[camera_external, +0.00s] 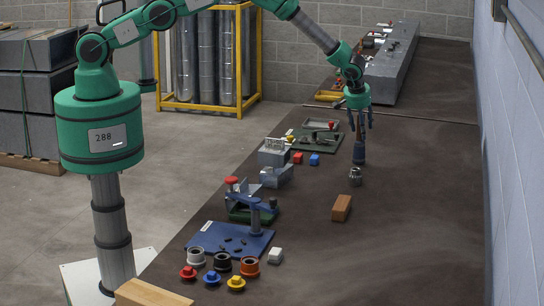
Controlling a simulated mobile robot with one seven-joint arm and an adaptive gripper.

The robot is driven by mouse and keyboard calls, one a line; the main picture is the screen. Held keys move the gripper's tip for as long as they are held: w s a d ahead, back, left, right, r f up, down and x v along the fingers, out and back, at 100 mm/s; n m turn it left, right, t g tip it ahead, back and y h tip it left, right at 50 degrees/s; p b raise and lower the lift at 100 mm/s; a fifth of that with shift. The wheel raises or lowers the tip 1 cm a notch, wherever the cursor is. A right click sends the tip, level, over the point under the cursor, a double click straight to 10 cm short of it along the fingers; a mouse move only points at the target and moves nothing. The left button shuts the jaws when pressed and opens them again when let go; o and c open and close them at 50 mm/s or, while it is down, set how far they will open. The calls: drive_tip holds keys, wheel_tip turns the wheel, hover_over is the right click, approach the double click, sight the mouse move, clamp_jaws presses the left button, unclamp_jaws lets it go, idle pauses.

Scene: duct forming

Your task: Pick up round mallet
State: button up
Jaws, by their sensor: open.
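What looks like the round mallet (359,153) stands upright on the dark bench top (420,200), with a dark blue-grey lower part and a thin brownish handle pointing up. My gripper (360,121) points down directly above it, with its dark fingers spread. The fingertips are at about the height of the handle's upper end. I cannot tell whether the handle is between the fingers or touching them. Part of the handle's top is hidden by the gripper.
A small grey metal part (355,176) stands just in front of the mallet, and a brown block (341,208) lies nearer. A blue plate fixture (225,240) is front left. The bench's right side is clear.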

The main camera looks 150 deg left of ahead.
clamp_jaws()
drive_tip(key=shift+a+r, duration=0.1)
drive_tip(key=shift+r, duration=0.1)
idle(0.3)
drive_tip(key=shift+r+b, duration=0.45)
drive_tip(key=shift+r, duration=1.1)
drive_tip(key=shift+d+r, duration=0.1)
drive_tip(key=shift+d, duration=0.15)
drive_tip(key=s+d+b, duration=0.1)
drive_tip(key=s+d, duration=0.1)
drive_tip(key=d, duration=0.5)
drive_tip(key=s+d+r+b, duration=0.1)
drive_tip(key=s+d+b, duration=0.1)
drive_tip(key=d, duration=0.5)
drive_tip(key=shift+s+d+r, duration=0.25)
drive_tip(key=shift+s, duration=0.55)
